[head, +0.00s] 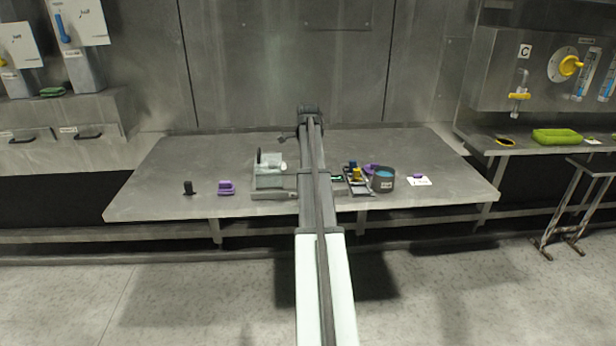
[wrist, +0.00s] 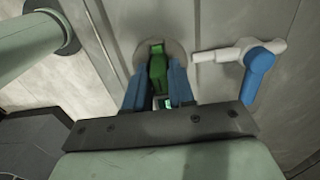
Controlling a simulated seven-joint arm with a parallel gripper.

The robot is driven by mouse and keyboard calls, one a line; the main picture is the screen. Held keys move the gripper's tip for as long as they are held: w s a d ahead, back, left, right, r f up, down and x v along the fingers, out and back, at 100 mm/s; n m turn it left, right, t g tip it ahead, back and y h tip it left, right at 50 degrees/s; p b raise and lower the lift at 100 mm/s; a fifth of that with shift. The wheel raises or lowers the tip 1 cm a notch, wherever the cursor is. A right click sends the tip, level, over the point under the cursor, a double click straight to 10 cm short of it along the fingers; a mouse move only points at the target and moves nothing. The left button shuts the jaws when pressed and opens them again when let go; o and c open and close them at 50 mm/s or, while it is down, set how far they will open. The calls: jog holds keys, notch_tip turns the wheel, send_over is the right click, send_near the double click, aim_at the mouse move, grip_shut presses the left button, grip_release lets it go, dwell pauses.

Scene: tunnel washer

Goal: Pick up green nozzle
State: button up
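The green nozzle (wrist: 157,68) shows in the wrist view, upright in the picture, against a round grey disc (wrist: 176,52). My gripper (wrist: 158,85) has blue fingers, one on each side of the nozzle. I see no clear gap between the fingers and the nozzle, so they look shut on it. Its lower part is partly hidden between the fingers. In the head view my arm covers the middle of the table, and I cannot make out the nozzle or my fingertips there.
A blue and white valve-like fitting (wrist: 260,62) is close on the right in the wrist view. The steel table (head: 150,205) holds a grey-green box (head: 268,180), a purple item (head: 227,188), a black item (head: 189,187) and a dark round pot (head: 383,186). The table's right end is mostly bare.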

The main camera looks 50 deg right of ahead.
grip_shut()
